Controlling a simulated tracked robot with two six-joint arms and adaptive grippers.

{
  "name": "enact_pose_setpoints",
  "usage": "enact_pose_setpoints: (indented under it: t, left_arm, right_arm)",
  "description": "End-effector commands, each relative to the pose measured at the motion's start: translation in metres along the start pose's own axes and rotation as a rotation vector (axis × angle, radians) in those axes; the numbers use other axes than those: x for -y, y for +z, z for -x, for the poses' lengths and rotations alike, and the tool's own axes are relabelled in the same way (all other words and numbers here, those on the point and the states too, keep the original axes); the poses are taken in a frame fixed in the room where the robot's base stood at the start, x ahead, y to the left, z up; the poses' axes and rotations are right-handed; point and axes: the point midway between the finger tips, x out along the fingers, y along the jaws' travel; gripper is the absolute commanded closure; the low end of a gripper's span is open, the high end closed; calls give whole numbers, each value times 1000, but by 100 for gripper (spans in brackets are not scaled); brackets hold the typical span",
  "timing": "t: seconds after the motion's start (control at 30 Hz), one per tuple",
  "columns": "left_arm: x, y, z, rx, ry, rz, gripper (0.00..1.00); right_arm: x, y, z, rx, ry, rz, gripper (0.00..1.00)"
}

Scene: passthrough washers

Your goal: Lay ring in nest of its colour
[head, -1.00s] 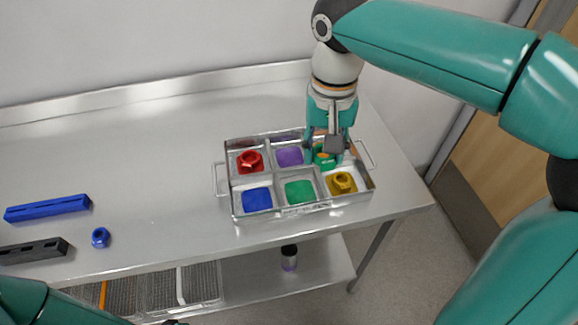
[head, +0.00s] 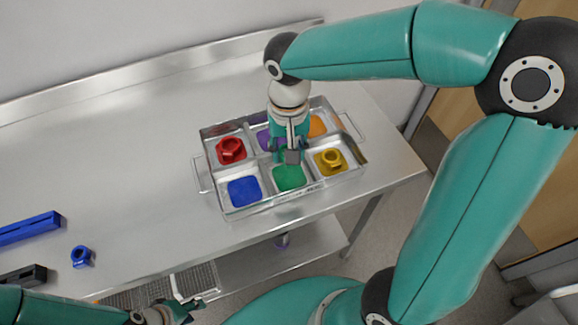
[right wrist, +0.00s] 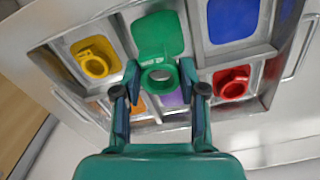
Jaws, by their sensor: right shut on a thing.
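My right gripper (head: 291,157) points down over the tray (head: 265,206). In the right wrist view it is shut on a green ring (right wrist: 159,78), with a finger on each side. In the head view the fingers largely hide this ring. It is held by the back edge of the green nest (head: 289,179), whose green pad also shows in the right wrist view (right wrist: 158,32); I cannot tell its height. A red ring (head: 231,150) lies in the back left nest, a yellow ring (head: 331,159) in the front right one. My left gripper (head: 185,309) is at the bottom edge, its jaws unclear.
The blue nest (head: 244,191), purple nest (head: 264,140) and orange nest (head: 317,126) show no ring. A blue ring (head: 81,257) lies on the table at left, near a blue slotted bar (head: 30,228) and a black bar (head: 24,276). The table between is clear.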

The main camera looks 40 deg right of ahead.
Motion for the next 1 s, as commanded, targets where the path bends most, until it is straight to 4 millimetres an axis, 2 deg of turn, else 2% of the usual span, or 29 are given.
enact_pose_setpoints:
  t: [0.1, 0.33, 0.6, 0.97, 1.0]
  left_arm:
    - [0, 0, 0, 0, 0, 0, 60]
    - [0, 0, 0, 0, 0, 0, 60]
    - [0, 0, -1, 0, 0, 0, 60]
    - [1, 0, -4, 0, 0, 0, 60]
    - [2, 0, -4, 0, 0, 0, 60]
  right_arm:
    - [-1, 1, -20, 3, 2, -1, 78]
    - [-1, 0, -37, 1, 2, 0, 78]
    - [-1, 0, -70, 1, 0, 0, 78]
    - [0, 0, -75, -1, -1, 0, 78]
    - [0, 0, -75, -1, -1, 0, 57]
